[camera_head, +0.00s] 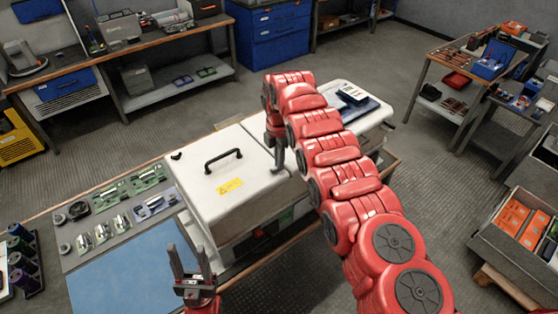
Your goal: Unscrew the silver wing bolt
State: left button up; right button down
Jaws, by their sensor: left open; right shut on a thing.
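My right gripper (278,165) points down at the right edge of the white cabinet lid (205,200). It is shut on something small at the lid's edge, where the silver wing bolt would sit. The jaws hide the bolt almost wholly, so its turn and height cannot be told. The lid lies flat and closed, with a black handle (223,158) and a yellow warning label (230,186). My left gripper (183,262) is open and empty, fingers upward, in front of the cabinet beside the blue mat.
A blue mat (135,283) and a grey tray of metal parts (108,222) lie left of the cabinet. A meter (352,95) rests on the cabinet's right part. My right arm covers much of that part. A crate with orange boxes (490,245) stands at the far right.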

jog(key=shift+s+a, duration=0.1)
dwell(0.8)
jog(key=shift+f+b, duration=0.25)
jog(key=shift+b, duration=0.3)
jog(key=shift+m+b, duration=0.4)
jog(key=shift+r, duration=0.25)
jog(key=c, duration=1)
grip_release()
jog(key=shift+r, duration=0.1)
